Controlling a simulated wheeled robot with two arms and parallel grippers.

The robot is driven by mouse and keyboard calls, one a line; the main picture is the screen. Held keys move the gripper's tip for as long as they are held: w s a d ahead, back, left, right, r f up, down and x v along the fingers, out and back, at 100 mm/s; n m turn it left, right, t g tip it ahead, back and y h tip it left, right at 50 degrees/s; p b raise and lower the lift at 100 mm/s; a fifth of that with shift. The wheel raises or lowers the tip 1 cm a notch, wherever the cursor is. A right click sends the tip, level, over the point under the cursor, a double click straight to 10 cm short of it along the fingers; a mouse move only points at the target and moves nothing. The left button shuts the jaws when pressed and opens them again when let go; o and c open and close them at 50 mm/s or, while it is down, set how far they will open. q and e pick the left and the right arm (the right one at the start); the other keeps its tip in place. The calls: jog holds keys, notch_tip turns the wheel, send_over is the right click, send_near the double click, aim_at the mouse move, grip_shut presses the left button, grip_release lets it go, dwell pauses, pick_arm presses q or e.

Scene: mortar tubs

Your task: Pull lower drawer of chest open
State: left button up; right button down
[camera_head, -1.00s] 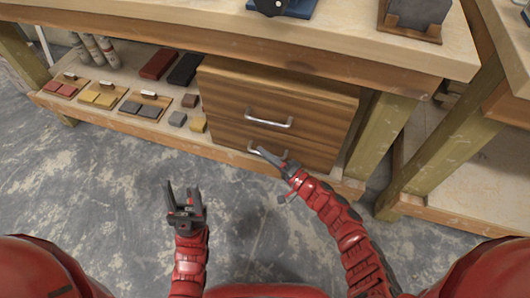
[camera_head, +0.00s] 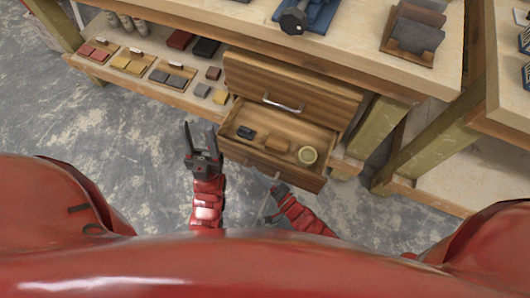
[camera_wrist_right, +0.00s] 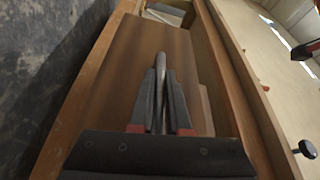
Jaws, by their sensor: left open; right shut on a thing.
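The wooden chest (camera_head: 290,73) stands on the shelf under the workbench. Its lower drawer (camera_head: 312,180) is pulled out, showing a small dark item (camera_head: 246,132), a brown block (camera_head: 277,144) and a round yellowish item (camera_head: 307,155) inside. The upper drawer with its metal handle (camera_head: 283,104) is shut. My right gripper (camera_head: 271,186) is at the lower drawer's front, shut on its handle; the handle is mostly hidden in the head view. The right wrist view shows its fingers (camera_wrist_right: 161,85) closed together before a wooden panel. My left gripper (camera_head: 200,137) is open and empty, left of the drawer.
Trays of coloured blocks (camera_head: 130,63) lie on the shelf left of the chest. A blue vise-like tool (camera_head: 305,15) sits on the benchtop (camera_head: 235,14). A bench leg (camera_head: 374,128) stands close to the chest's right side. The floor (camera_head: 110,125) at left is clear.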

jog(key=shift+s+a+p, duration=0.15)
jog(key=shift+s+a, duration=0.1)
jog(key=shift+s, duration=0.55)
jog(key=shift+s+a+p, duration=0.1)
jog(key=shift+s+a, duration=0.15)
jog(key=shift+s, duration=0.6)
jog(key=shift+s+a+p, duration=0.15)
jog(key=shift+s+a, duration=0.1)
jog(key=shift+s, duration=0.55)
jog(key=c, duration=0.9)
grip_release()
jog(key=v, duration=0.7)
jog(key=shift+s+d+p, duration=0.15)
jog(key=shift+d+p, duration=0.05)
jog(key=shift+p, duration=0.15)
